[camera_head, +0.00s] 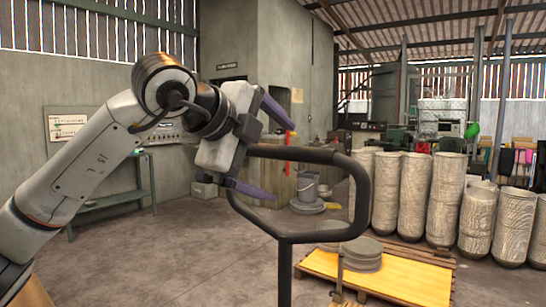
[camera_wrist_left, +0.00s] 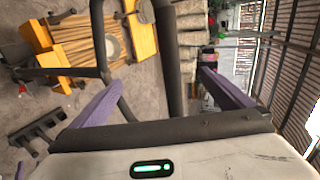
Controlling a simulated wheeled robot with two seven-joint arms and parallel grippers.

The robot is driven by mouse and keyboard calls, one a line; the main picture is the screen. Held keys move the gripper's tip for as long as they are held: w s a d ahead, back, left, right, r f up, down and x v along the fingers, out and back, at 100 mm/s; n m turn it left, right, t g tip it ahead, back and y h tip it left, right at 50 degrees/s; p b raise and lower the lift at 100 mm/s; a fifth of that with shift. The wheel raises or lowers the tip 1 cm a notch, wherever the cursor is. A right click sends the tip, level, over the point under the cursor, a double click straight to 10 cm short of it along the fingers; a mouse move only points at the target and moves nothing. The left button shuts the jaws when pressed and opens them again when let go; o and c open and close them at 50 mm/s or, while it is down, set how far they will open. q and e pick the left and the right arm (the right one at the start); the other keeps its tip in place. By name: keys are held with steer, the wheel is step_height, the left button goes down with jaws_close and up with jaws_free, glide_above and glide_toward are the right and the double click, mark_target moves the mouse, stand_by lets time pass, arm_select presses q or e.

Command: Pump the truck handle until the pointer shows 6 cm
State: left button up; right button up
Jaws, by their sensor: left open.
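The truck handle (camera_head: 361,195) is a dark closed loop on an upright shaft (camera_head: 285,275), in front of me. My left gripper (camera_head: 283,162) is at the loop's left side, with its purple fingers open and spread above and below the top bar. In the left wrist view, a dark bar of the handle (camera_wrist_left: 170,60) runs between the fingers of the left gripper (camera_wrist_left: 160,82), with gaps visible beside it. Yellow parts, likely the truck's (camera_head: 410,277), show beyond the handle. A pointer or scale cannot be made out. My right gripper is not in view.
Round grey discs (camera_head: 362,252) sit on the wooden and yellow platform at the lower right. Tall patterned cylinders (camera_head: 400,195) stand behind it. The concrete floor at left centre is clear.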

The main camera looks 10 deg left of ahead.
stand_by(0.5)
arm_select(q)
steer(key=shift+s+a+r, duration=0.15)
steer(key=shift+s, duration=0.1)
steer(key=b+v, duration=0.2)
steer(key=v, duration=0.7)
steer(key=shift+s, duration=0.2)
steer(key=shift+r, duration=0.1)
